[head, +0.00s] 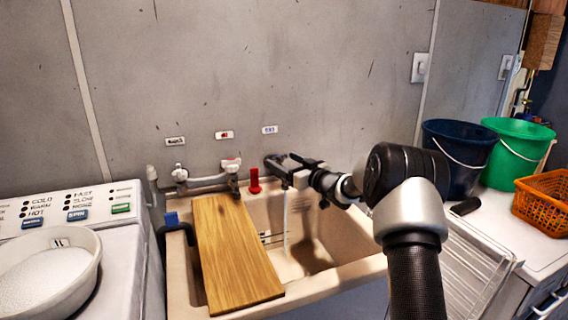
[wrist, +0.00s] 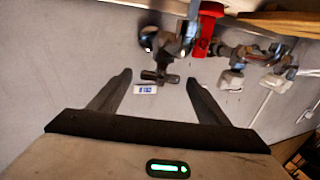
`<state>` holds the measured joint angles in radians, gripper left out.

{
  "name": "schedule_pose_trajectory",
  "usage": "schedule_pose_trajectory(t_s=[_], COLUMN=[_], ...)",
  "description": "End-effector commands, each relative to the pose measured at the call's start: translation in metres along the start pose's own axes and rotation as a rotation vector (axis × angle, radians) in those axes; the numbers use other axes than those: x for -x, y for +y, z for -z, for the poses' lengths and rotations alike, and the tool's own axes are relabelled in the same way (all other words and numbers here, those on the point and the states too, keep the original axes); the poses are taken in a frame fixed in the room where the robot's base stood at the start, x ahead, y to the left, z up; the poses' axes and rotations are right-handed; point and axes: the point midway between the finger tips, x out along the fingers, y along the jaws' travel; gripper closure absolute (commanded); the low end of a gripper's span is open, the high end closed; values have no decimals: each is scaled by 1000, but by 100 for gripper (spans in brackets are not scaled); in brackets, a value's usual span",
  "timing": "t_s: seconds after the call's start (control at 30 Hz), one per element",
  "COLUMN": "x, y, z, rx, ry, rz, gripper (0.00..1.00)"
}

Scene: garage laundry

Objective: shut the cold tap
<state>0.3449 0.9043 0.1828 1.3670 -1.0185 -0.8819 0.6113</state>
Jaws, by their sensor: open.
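The cold tap (wrist: 168,52) is a metal tap under the blue-lettered label (head: 269,129) on the wall. In the head view it is mostly hidden by my gripper (head: 288,168). A thin stream of water (head: 285,216) falls below it into the sink (head: 345,270). In the wrist view my gripper (wrist: 159,78) is open, and the tap's small cross handle (wrist: 160,77) shows between the two fingertips. I cannot tell whether either finger touches it.
A red fitting (head: 254,181) stands just left of the cold tap, with a white-handled tap (head: 231,164) beyond. A wooden board (head: 232,258) lies across the sink's left part. A blue bucket (head: 462,155), a green bucket (head: 515,150) and an orange basket (head: 545,200) stand at right.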

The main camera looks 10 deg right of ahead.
Motion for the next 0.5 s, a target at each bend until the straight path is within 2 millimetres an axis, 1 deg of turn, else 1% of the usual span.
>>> schedule_pose_trajectory(t_s=[0.1,0.37,0.5], x=[-6,-6,-6], y=[0,0,0], z=[-1,0,0], rx=[0,0,0], ry=[-1,-1,-1], rz=[0,0,0], gripper=[30,30,53])
